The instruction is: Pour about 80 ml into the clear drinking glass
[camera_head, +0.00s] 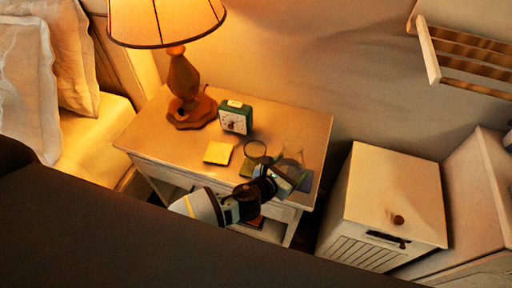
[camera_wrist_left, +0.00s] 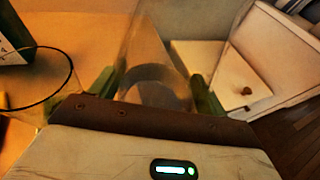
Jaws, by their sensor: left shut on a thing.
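A clear drinking glass (camera_head: 255,150) with a dark rim stands on the nightstand; it also shows at the left edge of the left wrist view (camera_wrist_left: 38,85). My left gripper (camera_head: 284,180) is over the nightstand's front right part, to the right of the glass. It is shut on a clear, tapering glass vessel (camera_head: 292,160), which sits between the two green fingers in the left wrist view (camera_wrist_left: 152,70). I cannot tell the vessel's liquid level or whether its base touches the nightstand. My right gripper is not in view.
On the nightstand (camera_head: 300,118) are a lit lamp (camera_head: 184,85), a green clock (camera_head: 236,117) and a yellow notepad (camera_head: 218,153). A flat dark item (camera_head: 306,181) lies near its right edge. A white cabinet (camera_head: 392,195) stands to the right, the bed (camera_head: 88,145) to the left.

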